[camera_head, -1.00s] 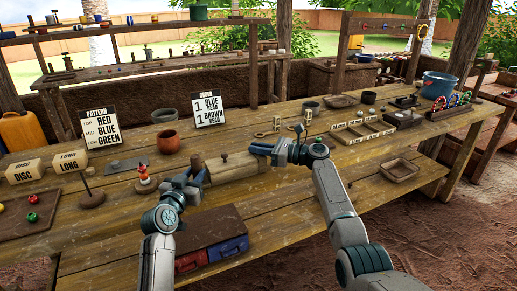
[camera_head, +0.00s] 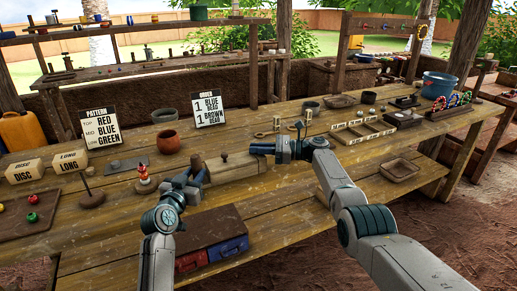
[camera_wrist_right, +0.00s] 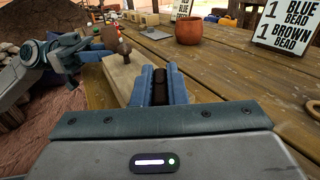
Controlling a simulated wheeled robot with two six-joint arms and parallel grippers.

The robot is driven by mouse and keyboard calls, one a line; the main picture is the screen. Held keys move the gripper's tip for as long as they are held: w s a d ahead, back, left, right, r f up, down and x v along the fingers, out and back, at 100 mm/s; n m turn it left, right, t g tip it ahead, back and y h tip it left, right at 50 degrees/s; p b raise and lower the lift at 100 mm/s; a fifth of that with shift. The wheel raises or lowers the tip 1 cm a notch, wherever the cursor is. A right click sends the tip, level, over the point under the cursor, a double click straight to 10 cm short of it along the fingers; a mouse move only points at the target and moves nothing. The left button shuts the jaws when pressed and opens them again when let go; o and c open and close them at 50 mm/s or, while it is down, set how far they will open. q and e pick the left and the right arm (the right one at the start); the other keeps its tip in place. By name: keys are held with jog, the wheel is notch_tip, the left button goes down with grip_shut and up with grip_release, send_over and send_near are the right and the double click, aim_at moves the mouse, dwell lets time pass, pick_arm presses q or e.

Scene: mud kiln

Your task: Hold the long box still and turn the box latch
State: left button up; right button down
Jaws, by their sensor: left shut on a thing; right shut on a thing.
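The long box (camera_head: 238,168), a pale wooden block with a small knob (camera_head: 224,157) on top, lies on the workbench between my grippers. It also shows in the right wrist view (camera_wrist_right: 121,76). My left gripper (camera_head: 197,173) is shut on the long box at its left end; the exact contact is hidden. My right gripper (camera_head: 258,148) is at the box's right end. In the right wrist view its fingers (camera_wrist_right: 161,78) are shut on a dark brown piece, the box latch (camera_wrist_right: 161,76). How far the latch is turned is hard to tell.
A terracotta pot (camera_head: 168,141) and the order card (camera_head: 208,110) stand behind the box. A red-topped figure (camera_head: 145,180) stands left of my left gripper. A case with red and blue boxes (camera_head: 208,250) is at the front. A divided tray (camera_head: 362,131) lies to the right.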

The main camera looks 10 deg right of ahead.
jog(key=shift+f, duration=0.2)
jog(key=c, duration=1.4)
grip_release()
jog(key=shift+c, duration=0.2)
jog(key=shift+r, duration=0.1)
jog(key=shift+d, duration=0.1)
jog(key=d, duration=0.4)
jog(key=s+d, duration=0.1)
jog(key=d, duration=0.2)
jog(key=s+d, duration=0.1)
jog(key=d, duration=0.3)
jog(key=shift+s+d, duration=0.2)
jog(key=shift+d, duration=0.15)
jog(key=shift+c, duration=0.4)
